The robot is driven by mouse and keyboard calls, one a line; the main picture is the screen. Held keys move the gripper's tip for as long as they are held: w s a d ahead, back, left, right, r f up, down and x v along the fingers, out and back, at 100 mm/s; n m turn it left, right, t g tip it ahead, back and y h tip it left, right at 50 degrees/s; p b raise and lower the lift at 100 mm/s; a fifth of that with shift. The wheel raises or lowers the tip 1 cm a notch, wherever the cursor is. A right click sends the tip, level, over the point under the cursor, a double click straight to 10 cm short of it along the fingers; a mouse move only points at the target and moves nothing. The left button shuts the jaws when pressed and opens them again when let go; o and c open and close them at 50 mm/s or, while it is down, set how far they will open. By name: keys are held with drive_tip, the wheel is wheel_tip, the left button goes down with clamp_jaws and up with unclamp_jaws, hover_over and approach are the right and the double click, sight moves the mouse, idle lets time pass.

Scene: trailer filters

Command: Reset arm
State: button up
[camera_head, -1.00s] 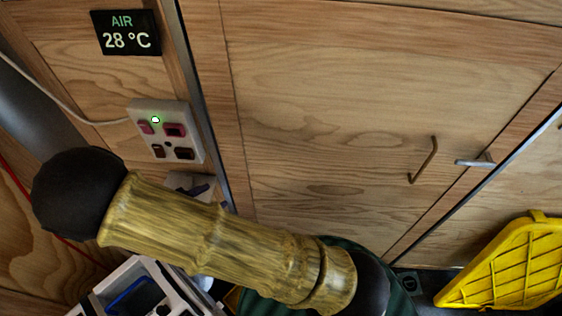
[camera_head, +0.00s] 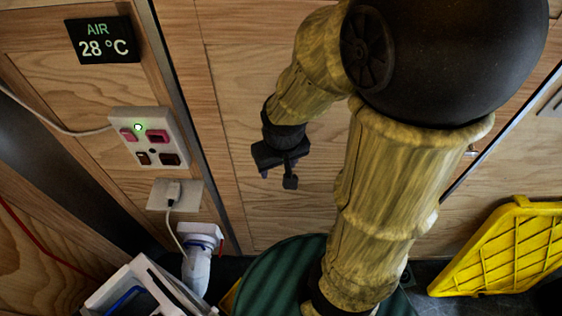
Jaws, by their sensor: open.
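My arm, with yellow-brown links and black joints, rises from the bottom middle and bends over at a large black joint at the upper right. My gripper (camera_head: 277,180) hangs at the end of the arm, left of the upright link, in front of the wooden cabinet door (camera_head: 235,90). It is small and dark, with its fingers pointing down. The fingers are apart, and I see nothing between them. It touches nothing that I can make out.
A switch panel (camera_head: 150,137) with a green light and a socket with a plug (camera_head: 174,194) are on the left wall, below an air display (camera_head: 104,40) reading 28 °C. A white pipe fitting (camera_head: 198,262) stands below. A yellow ribbed panel (camera_head: 505,248) leans at the lower right.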

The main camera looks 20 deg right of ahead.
drive_tip(key=shift+d+r+m, duration=0.25)
drive_tip(key=shift+m, duration=0.05)
drive_tip(key=p+v, duration=0.2)
drive_tip(key=w+p+v, duration=0.1)
drive_tip(key=p+v, duration=0.2)
drive_tip(key=shift+r, duration=0.3)
idle(0.3)
idle(0.8)
drive_tip(key=c, duration=0.3)
drive_tip(key=shift+w, duration=0.15)
drive_tip(key=shift+c, duration=0.4)
